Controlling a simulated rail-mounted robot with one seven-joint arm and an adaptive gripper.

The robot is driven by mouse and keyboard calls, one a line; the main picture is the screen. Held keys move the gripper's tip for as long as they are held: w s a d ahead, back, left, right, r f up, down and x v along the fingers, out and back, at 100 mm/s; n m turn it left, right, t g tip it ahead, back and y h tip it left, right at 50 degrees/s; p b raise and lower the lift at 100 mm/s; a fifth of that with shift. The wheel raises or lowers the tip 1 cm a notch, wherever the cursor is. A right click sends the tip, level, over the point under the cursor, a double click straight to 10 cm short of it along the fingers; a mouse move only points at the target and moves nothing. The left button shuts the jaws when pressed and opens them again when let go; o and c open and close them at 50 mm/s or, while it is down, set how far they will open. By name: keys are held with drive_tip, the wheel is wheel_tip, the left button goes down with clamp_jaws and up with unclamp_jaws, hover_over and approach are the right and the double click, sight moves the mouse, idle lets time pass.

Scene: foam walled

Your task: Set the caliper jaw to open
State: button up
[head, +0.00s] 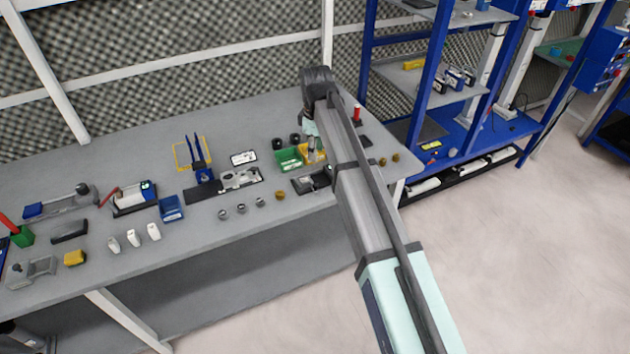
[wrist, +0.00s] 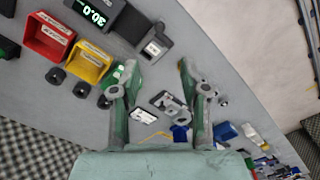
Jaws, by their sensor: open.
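I cannot clearly identify the caliper. A grey plate with round cutouts on a dark base (head: 240,179) lies mid-bench; in the wrist view it (wrist: 172,106) shows between my fingers, beyond them. A black device with a lit "30.0" readout (wrist: 95,12) is at the top left of the wrist view, beside a dark block with a small pale screen (wrist: 155,47). I cannot tell a jaw or its position on either. My gripper (wrist: 157,68) is open, its green fingers apart with nothing between them, above the bench. In the head view my arm hides part of the bench's right end.
Red (wrist: 48,38) and yellow (wrist: 90,60) bins and several black knobs stand left of my fingers. A green bin (head: 289,158), several small rings and a blue pronged stand (head: 200,160) are also on the bench (head: 190,265). Blue shelving (head: 430,90) stands to the right.

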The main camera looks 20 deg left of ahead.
sight(316, 185)
wheel_tip(316, 185, down, 14)
drive_tip(key=p, duration=0.3)
drive_tip(key=shift+c, duration=0.4)
clamp_jaws()
